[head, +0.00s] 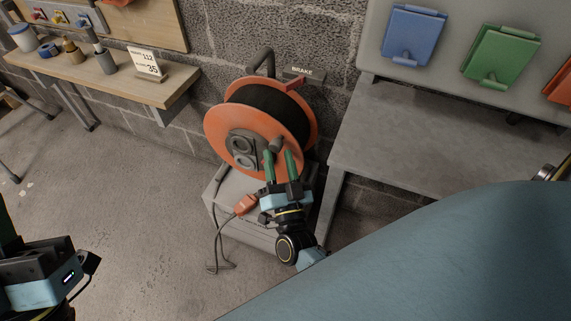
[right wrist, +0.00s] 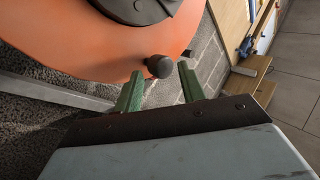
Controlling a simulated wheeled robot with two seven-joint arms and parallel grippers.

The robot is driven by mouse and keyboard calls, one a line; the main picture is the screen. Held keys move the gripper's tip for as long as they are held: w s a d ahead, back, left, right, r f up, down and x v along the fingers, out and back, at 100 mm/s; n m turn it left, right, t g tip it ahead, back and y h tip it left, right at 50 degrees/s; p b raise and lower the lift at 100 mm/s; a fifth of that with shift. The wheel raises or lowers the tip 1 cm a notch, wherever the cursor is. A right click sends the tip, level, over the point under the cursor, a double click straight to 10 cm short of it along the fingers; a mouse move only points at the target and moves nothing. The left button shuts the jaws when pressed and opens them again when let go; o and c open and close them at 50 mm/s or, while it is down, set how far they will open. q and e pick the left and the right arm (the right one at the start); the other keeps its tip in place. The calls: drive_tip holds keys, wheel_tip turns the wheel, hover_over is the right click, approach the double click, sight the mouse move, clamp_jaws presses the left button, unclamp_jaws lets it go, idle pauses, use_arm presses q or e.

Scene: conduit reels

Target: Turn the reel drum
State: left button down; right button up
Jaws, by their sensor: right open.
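The orange reel drum (head: 223,128) with dark cable wound on it stands on a grey box by the wall. A dark crank knob (head: 275,146) sticks out of its face near the right edge. My right gripper (head: 280,156) is open, its two green fingers reaching up at the knob. In the right wrist view the knob (right wrist: 159,66) shows just beyond and between the fingertips (right wrist: 160,80). I cannot tell whether a finger touches it. My left gripper (head: 35,270) is at the lower left, far from the reel; its fingers are not clear.
A red brake lever (head: 306,79) sits above the drum under a BRAKE sign. An orange plug (head: 246,204) hangs on a cable before the grey box (head: 232,225). A wooden bench (head: 120,85) stands left, a grey table (head: 390,150) right.

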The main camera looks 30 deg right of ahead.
use_arm(q)
drive_tip(key=g, duration=0.1)
drive_tip(key=w+f+g+p, duration=0.1)
drive_tip(key=w, duration=0.1)
drive_tip(key=shift+w+d+f+g+y+p, duration=0.1)
drive_tip(key=shift+d+f+g+y+p, duration=0.15)
drive_tip(key=shift+g+y+p, duration=0.15)
use_arm(e)
drive_tip(key=v, duration=1.1)
drive_tip(key=shift+s, duration=0.25)
drive_tip(key=shift+a, duration=0.1)
